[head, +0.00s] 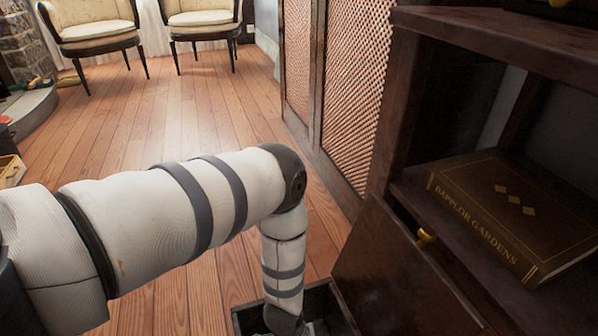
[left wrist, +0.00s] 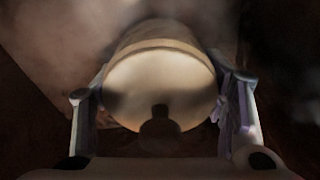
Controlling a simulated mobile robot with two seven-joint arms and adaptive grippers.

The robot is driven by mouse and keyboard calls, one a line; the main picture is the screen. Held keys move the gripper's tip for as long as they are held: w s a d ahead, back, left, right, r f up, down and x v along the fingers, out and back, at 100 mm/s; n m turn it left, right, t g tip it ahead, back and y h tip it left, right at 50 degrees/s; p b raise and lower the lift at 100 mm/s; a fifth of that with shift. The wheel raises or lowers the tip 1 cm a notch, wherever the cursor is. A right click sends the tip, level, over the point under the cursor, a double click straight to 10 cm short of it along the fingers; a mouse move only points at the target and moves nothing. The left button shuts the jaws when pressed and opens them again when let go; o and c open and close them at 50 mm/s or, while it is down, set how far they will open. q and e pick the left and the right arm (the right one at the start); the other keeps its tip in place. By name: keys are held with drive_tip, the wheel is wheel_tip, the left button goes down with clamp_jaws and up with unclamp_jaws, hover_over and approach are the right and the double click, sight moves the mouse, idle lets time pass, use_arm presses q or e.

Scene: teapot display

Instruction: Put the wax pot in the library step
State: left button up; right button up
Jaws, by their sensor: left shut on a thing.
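The wax pot (left wrist: 160,82) shows in the left wrist view as a pale, rounded pot with a small dark knob facing the camera. My left gripper (left wrist: 162,98) is shut on it, with one finger on each side. In the head view my left arm comes in from the left and bends down into a dark, open-topped wooden box (head: 242,320) at the bottom edge, which appears to be the library step. The pot and the fingertips are hidden there. Whether the pot touches the box floor cannot be told. My right gripper is not in view.
A dark slanted panel (head: 390,275) with a brass knob (head: 426,237) rises right of the box. Behind it a shelf holds a brown book (head: 510,215). A lattice-front cabinet (head: 350,90) stands behind. The wooden floor (head: 190,110) is clear toward two chairs (head: 95,25).

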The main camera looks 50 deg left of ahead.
use_arm(q)
drive_tip(key=o, duration=1.7)
drive_tip(key=r+p, duration=0.2)
drive_tip(key=r, duration=0.1)
drive_tip(key=r+p, duration=0.2)
drive_tip(key=r, duration=0.2)
drive_tip(key=s+r+p, duration=0.1)
drive_tip(key=r+p, duration=0.1)
drive_tip(key=r, duration=0.2)
drive_tip(key=shift+a+r, duration=0.2)
drive_tip(key=shift+a, duration=0.15)
drive_tip(key=shift+s+r, duration=0.1)
drive_tip(key=shift+r, duration=0.35)
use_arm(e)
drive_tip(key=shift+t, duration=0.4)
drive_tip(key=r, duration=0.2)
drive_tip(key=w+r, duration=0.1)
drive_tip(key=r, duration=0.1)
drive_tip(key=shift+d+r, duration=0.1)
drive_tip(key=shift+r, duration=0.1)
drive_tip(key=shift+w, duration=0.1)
